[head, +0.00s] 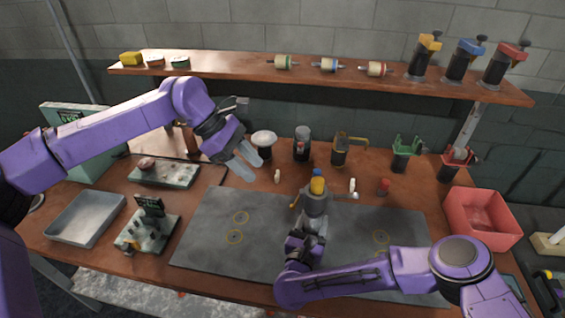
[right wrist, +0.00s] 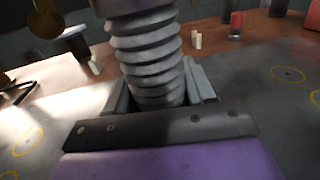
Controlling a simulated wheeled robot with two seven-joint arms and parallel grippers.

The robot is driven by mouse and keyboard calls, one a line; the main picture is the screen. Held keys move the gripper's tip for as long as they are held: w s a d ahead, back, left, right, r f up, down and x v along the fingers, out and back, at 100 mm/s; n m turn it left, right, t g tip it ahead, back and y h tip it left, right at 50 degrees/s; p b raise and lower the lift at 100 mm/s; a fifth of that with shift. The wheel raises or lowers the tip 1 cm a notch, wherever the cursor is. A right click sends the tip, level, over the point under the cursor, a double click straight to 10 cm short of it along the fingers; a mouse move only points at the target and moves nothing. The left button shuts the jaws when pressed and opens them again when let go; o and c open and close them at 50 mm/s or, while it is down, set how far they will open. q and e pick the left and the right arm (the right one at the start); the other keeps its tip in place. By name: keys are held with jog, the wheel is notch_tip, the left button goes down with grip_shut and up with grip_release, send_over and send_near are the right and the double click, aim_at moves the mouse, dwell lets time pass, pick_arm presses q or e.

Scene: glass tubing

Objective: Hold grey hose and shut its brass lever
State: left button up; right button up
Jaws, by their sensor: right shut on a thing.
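The grey hose (head: 315,203) stands upright near the middle of the dark mat in the head view. In the right wrist view its ribbed body (right wrist: 148,55) rises between the fingers. My right gripper (head: 311,228) is shut on it from the front. A brass lever (head: 295,199) sticks out at the left of the hose top; a blurred brass disc (right wrist: 44,22) shows top left in the right wrist view. A yellow piece (head: 318,185) tops the hose. My left gripper (head: 246,161) is open and empty, raised left of and behind the hose, apart from it.
The dark mat (head: 205,245) is mostly clear. Behind it stand a black canister (head: 302,143) and a white-topped one (head: 264,140). A red bin (head: 480,215) is at right, a grey tray (head: 86,219) at left. A wooden shelf (head: 225,72) spans the back.

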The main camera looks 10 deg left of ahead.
aim_at(294, 204)
pick_arm(q)
jog(key=d+r+y, duration=0.1)
jog(key=d+y, duration=0.1)
jog(key=d, duration=0.4)
jog(key=shift+n+y, duration=0.5)
jog(key=shift+n, duration=0.4)
jog(key=x, duration=1.1)
jog(key=shift+w+d+f, duration=0.1)
jog(key=shift+d+f, duration=0.05)
jog(key=shift+f, duration=0.4)
grip_shut()
